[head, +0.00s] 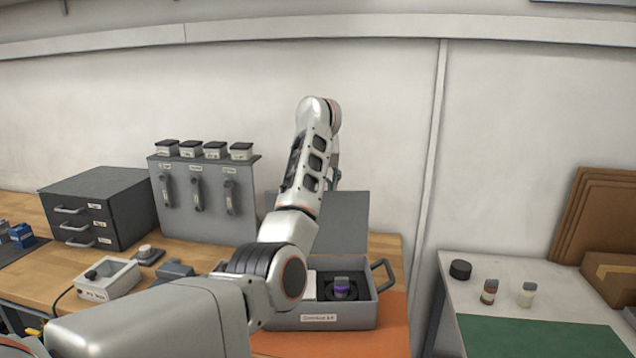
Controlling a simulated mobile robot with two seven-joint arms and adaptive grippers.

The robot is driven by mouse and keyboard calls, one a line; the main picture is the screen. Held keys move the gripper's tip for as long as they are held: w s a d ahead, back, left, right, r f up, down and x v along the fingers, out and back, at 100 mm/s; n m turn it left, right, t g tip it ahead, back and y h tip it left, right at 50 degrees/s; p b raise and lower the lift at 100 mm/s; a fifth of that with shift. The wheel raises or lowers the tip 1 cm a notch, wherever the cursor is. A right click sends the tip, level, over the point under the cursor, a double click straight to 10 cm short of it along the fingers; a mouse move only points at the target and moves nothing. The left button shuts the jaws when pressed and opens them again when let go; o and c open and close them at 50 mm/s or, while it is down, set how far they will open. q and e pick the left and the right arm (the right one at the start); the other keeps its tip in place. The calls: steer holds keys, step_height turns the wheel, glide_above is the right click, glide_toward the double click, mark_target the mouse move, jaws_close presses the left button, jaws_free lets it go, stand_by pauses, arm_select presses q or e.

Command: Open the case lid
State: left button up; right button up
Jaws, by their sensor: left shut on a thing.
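The grey case (352,315) stands on the bench with a label on its front and a handle at its right side. Its lid (347,222) stands raised at the back, so the inside shows. A purple-banded item sits in a dark round recess inside, with a white block to its left. My left arm reaches across in front and hides the case's left part. My left gripper (334,180) is at the lid's top edge, mostly hidden behind my own arm, and is shut on the lid. My right gripper is not in view.
A grey drawer unit (97,207) and a panel with hanging handles (203,203) stand at the back left. A small control box (108,279) sits before them. An orange mat (392,335) lies under the case. A separate table at right holds small jars and a green mat (540,337).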

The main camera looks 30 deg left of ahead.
arm_select(q)
steer(key=shift+s+f, duration=0.1)
steer(key=shift+f, duration=0.25)
steer(key=o, duration=1.3)
steer(key=shift+a, duration=0.1)
steer(key=v, duration=1.2)
